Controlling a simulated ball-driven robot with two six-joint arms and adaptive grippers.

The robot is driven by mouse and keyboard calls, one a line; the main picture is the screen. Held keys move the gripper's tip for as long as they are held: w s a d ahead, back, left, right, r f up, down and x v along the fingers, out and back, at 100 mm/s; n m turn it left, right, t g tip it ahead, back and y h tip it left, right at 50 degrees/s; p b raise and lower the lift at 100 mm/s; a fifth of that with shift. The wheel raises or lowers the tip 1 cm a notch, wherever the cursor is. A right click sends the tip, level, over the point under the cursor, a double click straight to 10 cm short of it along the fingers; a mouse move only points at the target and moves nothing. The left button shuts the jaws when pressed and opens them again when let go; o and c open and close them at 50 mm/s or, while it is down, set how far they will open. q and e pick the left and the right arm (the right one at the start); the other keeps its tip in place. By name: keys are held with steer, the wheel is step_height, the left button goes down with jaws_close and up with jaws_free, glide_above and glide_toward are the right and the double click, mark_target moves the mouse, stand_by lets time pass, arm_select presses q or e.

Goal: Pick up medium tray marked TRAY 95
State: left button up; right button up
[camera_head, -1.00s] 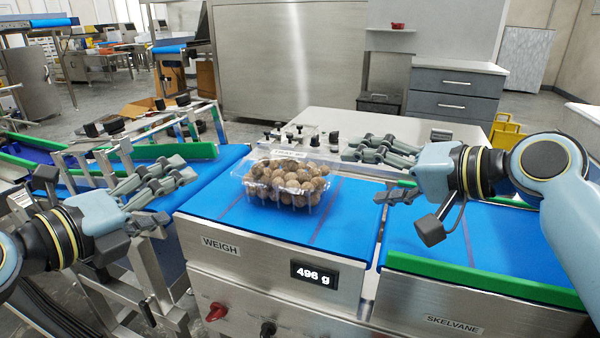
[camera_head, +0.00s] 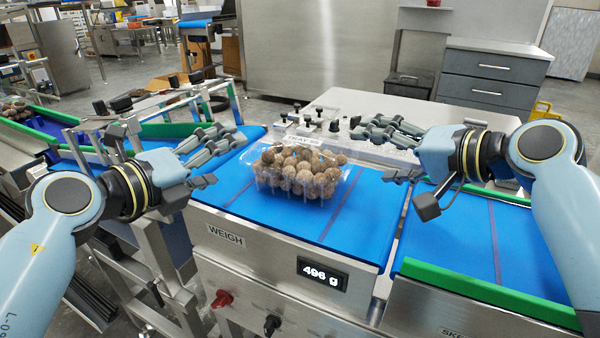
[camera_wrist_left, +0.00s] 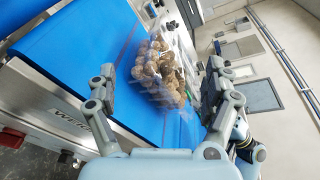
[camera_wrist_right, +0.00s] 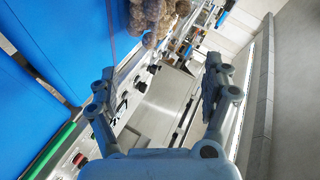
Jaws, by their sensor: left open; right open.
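A clear clamshell tray (camera_head: 292,172) filled with round brown items sits on the blue belt of the weigh station, with a label on its lid that is too small to read fully. It also shows in the left wrist view (camera_wrist_left: 165,72), between and beyond the fingers, and at the top of the right wrist view (camera_wrist_right: 152,20). My left gripper (camera_head: 222,160) is open and empty, just left of the tray and apart from it. My right gripper (camera_head: 388,152) is open and empty, right of the tray and apart from it.
The weigh station (camera_head: 290,255) reads 496 g. A second belt with a green rail (camera_head: 490,293) lies to the right. A metal surface with several small knobs (camera_head: 310,122) stands behind the tray. Another belt with green rails (camera_head: 170,130) runs at the left.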

mark_target(247, 151)
arm_select(q)
steer(key=x, duration=0.6)
steer(key=shift+w+d+f, duration=0.15)
steer(key=shift+w+d, duration=0.05)
steer(key=shift+w, duration=0.1)
arm_select(e)
steer(key=x, duration=0.7)
arm_select(q)
steer(key=shift+c, duration=0.3)
arm_select(e)
steer(key=shift+c, duration=0.3)
arm_select(q)
steer(key=c, duration=1.1)
arm_select(e)
steer(key=shift+s+d, duration=0.1)
steer(key=shift+d, duration=0.05)
steer(key=c, duration=1.1)
arm_select(q)
steer(key=shift+s+d, duration=0.1)
jaws_close()
arm_select(e)
steer(key=shift+f, duration=0.1)
jaws_close()
